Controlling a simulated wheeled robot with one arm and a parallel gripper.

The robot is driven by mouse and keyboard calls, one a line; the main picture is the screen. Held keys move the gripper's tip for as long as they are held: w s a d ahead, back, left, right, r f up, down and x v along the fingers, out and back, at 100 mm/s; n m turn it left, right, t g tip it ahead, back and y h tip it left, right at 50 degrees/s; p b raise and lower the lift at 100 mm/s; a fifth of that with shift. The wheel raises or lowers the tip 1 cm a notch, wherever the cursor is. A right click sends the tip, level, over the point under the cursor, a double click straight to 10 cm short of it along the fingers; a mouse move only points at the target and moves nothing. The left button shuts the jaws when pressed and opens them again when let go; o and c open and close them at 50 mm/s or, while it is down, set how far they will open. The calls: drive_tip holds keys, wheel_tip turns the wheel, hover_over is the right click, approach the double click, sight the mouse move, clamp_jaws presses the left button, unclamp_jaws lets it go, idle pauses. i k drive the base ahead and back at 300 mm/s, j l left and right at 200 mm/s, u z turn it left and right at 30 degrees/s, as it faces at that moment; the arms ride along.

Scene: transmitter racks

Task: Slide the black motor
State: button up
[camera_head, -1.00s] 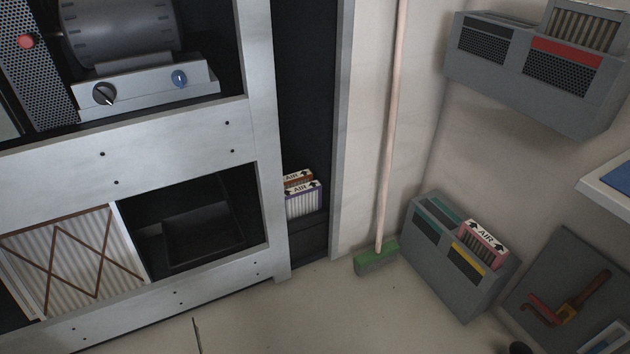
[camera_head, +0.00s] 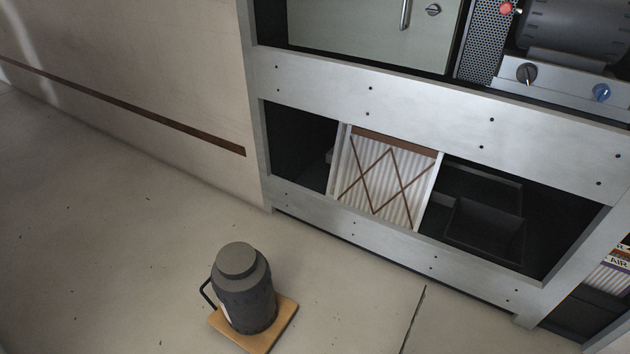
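A dark grey, nearly black cylindrical unit (camera_head: 243,290) with a narrower round top and a side handle (camera_head: 207,292) stands upright on a light wooden board (camera_head: 285,318) on the floor. It looks like the black motor, though I cannot be sure. A pale label shows partly on its left side. Another dark grey cylinder (camera_head: 582,28) lies on its side in the upper rack bay, cut off by the right edge. My gripper is not in view.
The metal rack (camera_head: 385,95) stands behind. Its lower bay holds a pleated filter (camera_head: 385,180) with brown crossed strips and a black open tray (camera_head: 485,228). A red button (camera_head: 506,8) and knobs are above. Floor (camera_head: 110,230) left of the dark unit is clear.

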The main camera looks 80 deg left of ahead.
sight(249, 313)
drive_tip(key=u, duration=3.3)
drive_tip(key=i+j+z, duration=0.3)
drive_tip(key=j+z, duration=0.25)
drive_tip(key=j, duration=0.2)
drive_tip(key=i, duration=0.05)
